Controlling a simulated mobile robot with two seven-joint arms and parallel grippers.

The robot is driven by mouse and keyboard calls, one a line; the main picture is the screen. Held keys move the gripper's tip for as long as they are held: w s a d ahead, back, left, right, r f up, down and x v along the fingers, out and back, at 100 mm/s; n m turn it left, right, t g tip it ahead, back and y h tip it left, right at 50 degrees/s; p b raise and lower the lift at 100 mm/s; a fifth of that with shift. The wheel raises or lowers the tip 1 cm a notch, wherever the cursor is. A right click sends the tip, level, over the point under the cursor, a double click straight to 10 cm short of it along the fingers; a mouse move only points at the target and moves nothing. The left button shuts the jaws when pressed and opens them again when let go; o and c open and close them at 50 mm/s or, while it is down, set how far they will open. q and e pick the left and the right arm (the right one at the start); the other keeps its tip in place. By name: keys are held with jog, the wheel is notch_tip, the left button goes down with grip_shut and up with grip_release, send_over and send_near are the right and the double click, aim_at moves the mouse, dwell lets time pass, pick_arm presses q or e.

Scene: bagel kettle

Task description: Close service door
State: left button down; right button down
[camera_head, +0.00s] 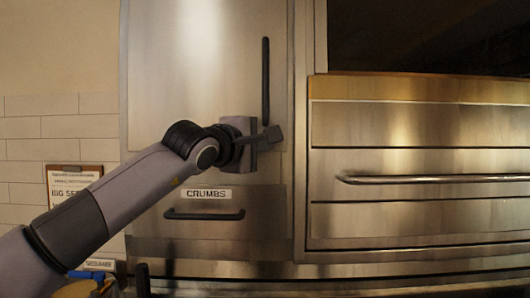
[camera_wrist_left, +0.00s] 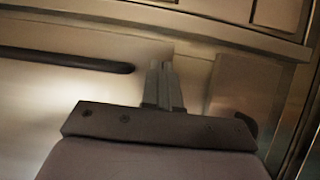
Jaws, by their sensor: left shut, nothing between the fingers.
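The service door (camera_head: 180,70) is a tall brushed-steel panel at the left of the steel unit in the head view. It looks flush with the frame around it, though a small gap cannot be ruled out. A black vertical handle (camera_head: 265,80) is near its right edge. My left gripper (camera_head: 274,136) is at the door's lower right, just below the handle. Its fingers are together and empty. In the left wrist view the fingers (camera_wrist_left: 163,85) point at the steel surface near the end of the dark handle (camera_wrist_left: 65,59). Whether they touch the door cannot be told. My right gripper is not in view.
Below the door is a drawer labelled CRUMBS (camera_head: 207,193) with a black handle (camera_head: 204,215). To the right is a wide steel front with a horizontal bar (camera_head: 430,179). A clipboard (camera_head: 74,184) hangs on the tiled wall at left. Blue and yellow items (camera_head: 85,283) lie at bottom left.

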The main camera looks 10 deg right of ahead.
pick_arm(q)
jog(key=s+a+b, duration=0.1)
jog(key=s+b, duration=0.3)
jog(key=s, duration=0.5)
jog(key=shift+a, duration=0.15)
jog(key=shift+s+f, duration=0.1)
jog(key=shift+f, duration=0.05)
